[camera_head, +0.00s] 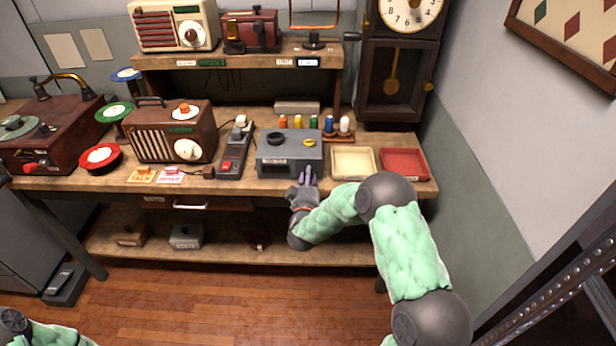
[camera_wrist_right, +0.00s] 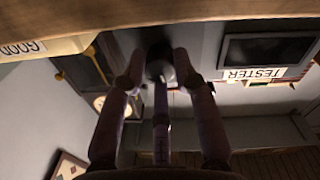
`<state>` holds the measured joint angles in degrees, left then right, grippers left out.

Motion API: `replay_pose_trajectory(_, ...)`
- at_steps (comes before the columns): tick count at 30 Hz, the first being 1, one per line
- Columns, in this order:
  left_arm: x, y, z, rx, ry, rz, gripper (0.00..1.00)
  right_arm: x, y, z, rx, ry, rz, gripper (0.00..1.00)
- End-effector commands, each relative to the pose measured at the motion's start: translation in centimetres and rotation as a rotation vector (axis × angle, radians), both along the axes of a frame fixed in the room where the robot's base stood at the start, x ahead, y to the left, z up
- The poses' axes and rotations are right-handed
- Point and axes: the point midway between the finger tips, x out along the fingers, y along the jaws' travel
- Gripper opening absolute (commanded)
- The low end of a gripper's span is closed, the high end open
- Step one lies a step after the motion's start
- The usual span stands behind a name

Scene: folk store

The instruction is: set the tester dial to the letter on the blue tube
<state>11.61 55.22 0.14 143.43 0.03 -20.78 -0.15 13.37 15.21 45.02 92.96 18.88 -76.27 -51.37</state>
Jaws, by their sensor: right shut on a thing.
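The grey tester (camera_head: 265,158) stands near the bench's front edge, with a dark round socket and a yellow part on top. Its TESTER label (camera_wrist_right: 255,74) shows upside down in the right wrist view. My right gripper (camera_head: 308,178) is at the tester's front right. In the right wrist view its fingers (camera_wrist_right: 160,72) are closed around a dark round dial knob (camera_wrist_right: 158,52). The dial's markings are hidden. The blue tube (camera_head: 329,124) stands upright behind the tester; its letter is too small to read. My left gripper is out of view.
Orange, yellow, green and white tubes stand in the row with the blue one. A cream tray (camera_head: 353,175) and a red tray (camera_head: 404,177) lie right of the tester. A switch box (camera_head: 232,160) and brown radio (camera_head: 172,130) stand left. An upper shelf (camera_head: 240,58) overhangs the back.

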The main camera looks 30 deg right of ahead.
Motion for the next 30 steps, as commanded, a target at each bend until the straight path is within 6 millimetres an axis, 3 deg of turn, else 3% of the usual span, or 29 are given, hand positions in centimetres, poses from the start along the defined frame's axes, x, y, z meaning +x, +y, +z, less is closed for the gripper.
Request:
replay_pose_trajectory(18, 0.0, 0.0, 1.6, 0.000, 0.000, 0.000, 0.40, -0.1, 0.0, -0.1, -0.475, 0.296, 0.001, 0.00)
replay_pose_trajectory(30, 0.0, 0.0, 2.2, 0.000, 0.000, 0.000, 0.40, -0.1, 0.0, -0.2, -0.650, 0.404, 0.002, 0.00)
